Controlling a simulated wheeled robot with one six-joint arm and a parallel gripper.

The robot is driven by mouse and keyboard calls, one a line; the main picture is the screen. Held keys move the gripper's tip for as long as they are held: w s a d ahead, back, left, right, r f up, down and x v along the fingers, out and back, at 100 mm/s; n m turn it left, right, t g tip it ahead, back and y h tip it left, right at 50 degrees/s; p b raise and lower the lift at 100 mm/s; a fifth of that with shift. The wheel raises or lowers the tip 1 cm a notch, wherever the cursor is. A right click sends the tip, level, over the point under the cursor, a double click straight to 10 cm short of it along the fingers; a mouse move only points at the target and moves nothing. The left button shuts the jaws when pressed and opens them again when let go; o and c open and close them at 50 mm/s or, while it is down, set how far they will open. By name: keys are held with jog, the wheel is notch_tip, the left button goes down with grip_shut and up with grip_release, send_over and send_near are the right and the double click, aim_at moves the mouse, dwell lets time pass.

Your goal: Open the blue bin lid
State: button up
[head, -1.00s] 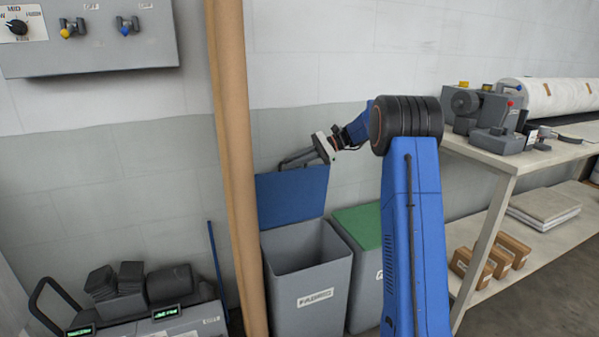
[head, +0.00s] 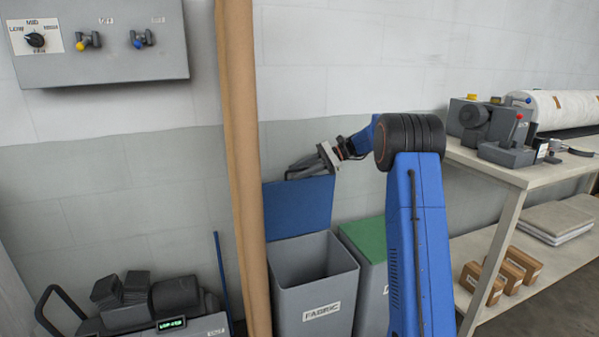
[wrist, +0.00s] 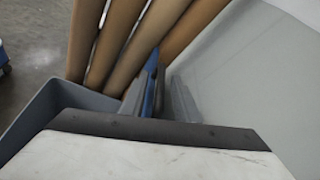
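The blue lid (head: 298,206) stands raised, nearly upright, at the back of the grey bin labelled FABRIC (head: 318,308). The bin's mouth is uncovered and its inside shows grey. My gripper (head: 303,167) is at the lid's top edge, reaching in from the right, with its fingers pointing left. In the wrist view, the lid (wrist: 150,82) shows as a thin blue strip between my grey fingers (wrist: 155,100). The fingers look apart, with a dark gap beside the strip. Whether a finger touches the lid is unclear.
A green-lidded bin (head: 365,242) stands close on the right, lid closed. A tall brown roll (head: 240,150) stands just left of the blue-lidded bin. A workbench (head: 500,172) with a machine is at the right. A grey wall is close behind the bins.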

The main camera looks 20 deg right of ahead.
jog(key=v, duration=1.7)
jog(key=shift+d, duration=0.2)
jog(key=shift+r, duration=0.1)
jog(key=s+a+r+n+h, duration=0.2)
jog(key=s+a+n+h, duration=0.4)
jog(key=s+a, duration=1.7)
jog(key=s+f+n+h, duration=0.2)
jog(key=s+f, duration=0.3)
jog(key=s, duration=0.5)
jog(key=s+f+n+t+h, duration=0.1)
jog(key=s+f+n+h, duration=0.2)
jog(key=s, duration=0.7)
jog(key=s+f+n+t+h, duration=0.1)
jog(key=s+f+n+h, duration=0.1)
jog(key=s+f, duration=0.5)
jog(key=s+n, duration=0.1)
jog(key=s, duration=0.2)
jog(key=shift+s+a+n+h, duration=0.2)
jog(key=shift+s+n+h, duration=0.1)
jog(key=shift+s+h, duration=0.1)
